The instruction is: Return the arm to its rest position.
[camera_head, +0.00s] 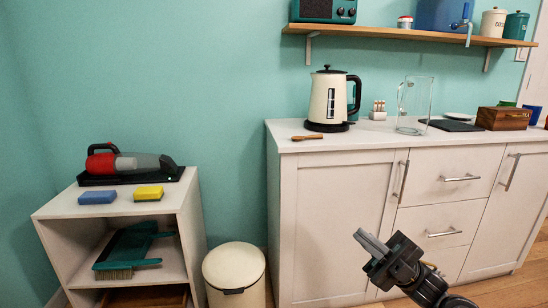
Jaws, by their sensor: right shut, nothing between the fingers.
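My right gripper (372,241) is at the lower right of the head view, its arm coming in from the bottom edge. It is shut and empty, and it points up and to the left. It appears in front of the white cabinet (335,215), over the door and the lower drawer area. I cannot tell how far it is from the cabinet front. My left gripper is not in view.
A cream kettle (327,103), a glass pitcher (412,107) and a wooden box (503,118) stand on the cabinet. A wall shelf (400,33) hangs above. A low shelf unit (75,209) holds a handheld vacuum (128,164) and sponges. A cream bin (235,270) stands between the units.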

